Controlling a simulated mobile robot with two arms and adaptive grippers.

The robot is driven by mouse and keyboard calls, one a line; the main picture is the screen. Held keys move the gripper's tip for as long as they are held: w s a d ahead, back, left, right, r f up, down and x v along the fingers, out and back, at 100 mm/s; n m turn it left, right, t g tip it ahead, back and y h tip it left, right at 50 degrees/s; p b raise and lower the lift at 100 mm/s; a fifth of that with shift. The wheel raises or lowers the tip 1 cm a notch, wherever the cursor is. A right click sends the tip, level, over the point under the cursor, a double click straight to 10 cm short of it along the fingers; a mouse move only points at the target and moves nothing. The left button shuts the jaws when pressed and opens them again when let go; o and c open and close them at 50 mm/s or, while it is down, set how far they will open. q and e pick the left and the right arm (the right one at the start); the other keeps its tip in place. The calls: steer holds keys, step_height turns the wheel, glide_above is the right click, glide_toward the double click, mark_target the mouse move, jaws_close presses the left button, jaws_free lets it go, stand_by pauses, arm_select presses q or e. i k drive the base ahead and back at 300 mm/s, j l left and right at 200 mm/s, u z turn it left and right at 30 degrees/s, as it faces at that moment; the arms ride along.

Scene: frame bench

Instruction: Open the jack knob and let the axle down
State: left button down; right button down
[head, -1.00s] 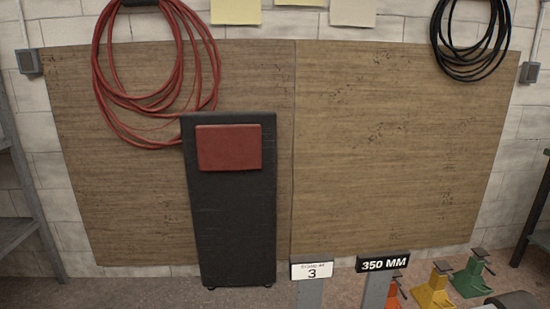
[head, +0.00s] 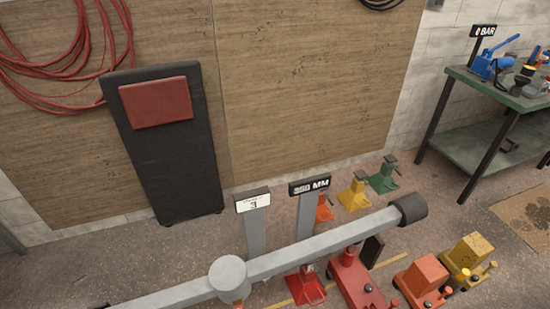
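The axle (head: 330,240) is a long grey beam running from the lower left up to a dark round end at the right. A round grey housing (head: 228,272) sits on it. A red jack (head: 346,272) is below the axle near its right part, cut off by the bottom edge. I cannot tell which small part is its knob, or whether the jack touches the axle. A red stand (head: 305,287) is beside the jack, under the beam. A sign reading 350 MM (head: 310,186) stands on a grey post behind the axle. Neither gripper is in view.
Orange (head: 325,209), yellow (head: 356,193) and green (head: 384,177) stands are behind the axle. Orange (head: 422,275) and yellow (head: 472,255) jacks stand at right. A workbench (head: 500,92) with a 0 BAR sign (head: 484,31) is at far right. A dark creeper-like board (head: 172,150) leans on the wall.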

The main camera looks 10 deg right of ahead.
mark_target(369, 288)
steer(key=k+z, duration=0.1)
steer(key=z, duration=0.7)
